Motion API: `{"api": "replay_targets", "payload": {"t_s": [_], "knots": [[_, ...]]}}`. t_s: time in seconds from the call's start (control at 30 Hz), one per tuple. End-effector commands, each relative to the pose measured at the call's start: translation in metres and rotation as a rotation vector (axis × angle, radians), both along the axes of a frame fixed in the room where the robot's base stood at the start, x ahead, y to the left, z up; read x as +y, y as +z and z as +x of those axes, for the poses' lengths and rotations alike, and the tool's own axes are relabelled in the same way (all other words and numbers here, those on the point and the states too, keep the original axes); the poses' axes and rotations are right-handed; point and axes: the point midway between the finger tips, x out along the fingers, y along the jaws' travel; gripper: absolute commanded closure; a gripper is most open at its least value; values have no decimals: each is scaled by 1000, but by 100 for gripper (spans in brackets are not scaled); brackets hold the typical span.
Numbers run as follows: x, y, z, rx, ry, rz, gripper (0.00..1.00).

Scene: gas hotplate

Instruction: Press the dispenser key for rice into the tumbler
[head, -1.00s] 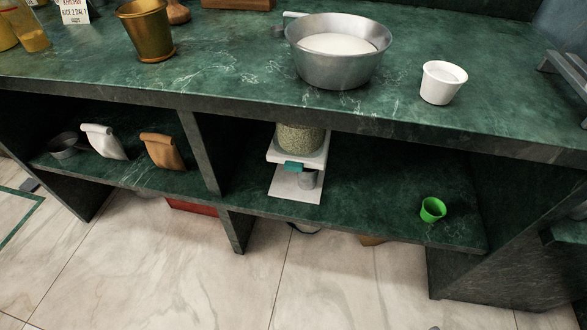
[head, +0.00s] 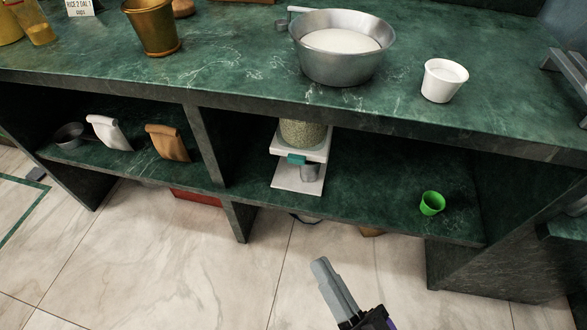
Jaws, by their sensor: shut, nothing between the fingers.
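A white dispenser (head: 290,181) stands on the lower shelf, under the counter. Its clear container (head: 303,134) holds pale greenish grains, and its top is hidden by the counter edge. A teal key (head: 297,159) sits on its front. A grey metal tumbler (head: 311,173) stands under the dispenser's spout area, partly hidden by the body. My gripper (head: 322,266) is at the bottom of the head view, in front of and below the shelf. Its grey fingers are together and empty, pointing up and left, well apart from the dispenser.
A green cup (head: 432,203) stands on the shelf to the right, with bare shelf between. A shelf divider (head: 206,150) is left of the dispenser. The counter above overhangs, carrying a metal bowl (head: 341,66) and white cup (head: 444,80).

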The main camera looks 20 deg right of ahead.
Motion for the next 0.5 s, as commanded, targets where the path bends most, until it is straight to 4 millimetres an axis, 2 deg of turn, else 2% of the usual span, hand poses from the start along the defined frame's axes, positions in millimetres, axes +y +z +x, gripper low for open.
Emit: {"api": "replay_targets", "payload": {"t_s": [0.03, 0.3, 0.5], "knots": [[10, 7, 12, -25, 20, 90, 100], [45, 28, 64, -94, 113, 648, 100], [66, 34, 105, -106, 170, 1119, 100]]}}
